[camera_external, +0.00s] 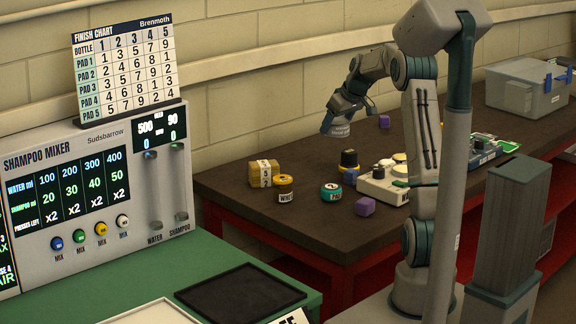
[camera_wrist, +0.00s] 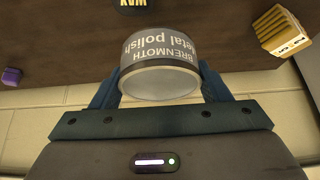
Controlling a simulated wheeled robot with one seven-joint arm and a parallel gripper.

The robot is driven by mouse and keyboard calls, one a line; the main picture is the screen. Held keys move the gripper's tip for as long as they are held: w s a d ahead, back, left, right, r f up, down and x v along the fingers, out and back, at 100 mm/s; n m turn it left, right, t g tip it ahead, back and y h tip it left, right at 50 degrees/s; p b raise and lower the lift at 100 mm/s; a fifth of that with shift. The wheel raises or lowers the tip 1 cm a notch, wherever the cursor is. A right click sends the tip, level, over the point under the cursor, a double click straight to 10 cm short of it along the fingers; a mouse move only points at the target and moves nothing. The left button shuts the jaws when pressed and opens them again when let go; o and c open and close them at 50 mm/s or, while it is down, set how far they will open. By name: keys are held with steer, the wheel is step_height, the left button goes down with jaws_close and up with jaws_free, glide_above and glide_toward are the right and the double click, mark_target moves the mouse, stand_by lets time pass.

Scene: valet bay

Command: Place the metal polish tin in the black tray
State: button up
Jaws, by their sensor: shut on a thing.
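The metal polish tin (camera_wrist: 160,70) is a short grey cylinder with a dark label band reading "BRENMOTH metal polish". My gripper (camera_wrist: 160,92) is shut on it, with one finger on each side. In the external view my gripper (camera_external: 338,122) holds the tin (camera_external: 340,130) above the far part of the brown table, and the arm partly hides it. The black tray (camera_external: 240,293) lies flat and empty on the green surface at the front, left of my arm's base and well apart from the tin.
The shampoo mixer (camera_external: 90,200) stands behind the green surface. A grey case (camera_external: 530,88) is at back right.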

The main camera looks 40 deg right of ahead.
mark_target(334, 122)
steer(key=r, duration=0.5)
steer(key=shift+a+r, duration=0.2)
steer(key=shift+a, duration=0.2)
steer(key=s+a+r+n+g+y+p, duration=0.1)
steer(key=s+a+n+y, duration=0.15)
steer(key=a, duration=0.55)
steer(key=s+a+r+n+y, duration=0.15)
steer(key=a+n, duration=0.25)
steer(key=a, duration=0.4)
steer(key=s+a+r+n+g+y+p, duration=0.1)
steer(key=s+a+n, duration=0.25)
steer(key=a, duration=0.45)
steer(key=s+a+f+n+g, duration=0.25)
steer(key=s+a+n, duration=0.35)
steer(key=a, duration=0.4)
steer(key=s+a+f+n+g, duration=0.2)
steer(key=s+a+n+g, duration=0.15)
steer(key=s+a, duration=0.55)
step_height(334, 122, down, 14)
steer(key=t+y, duration=0.1)
steer(key=shift+n, duration=0.25)
steer(key=a+f, duration=0.2)
steer(key=a, duration=0.2)
steer(key=a+f, duration=0.2)
steer(key=a, duration=0.1)
steer(key=a+f+b, duration=0.1)
steer(key=a+f, duration=0.1)
steer(key=a, duration=0.2)
steer(key=shift+a+f, duration=0.3)
steer(key=shift+f, duration=2.05)
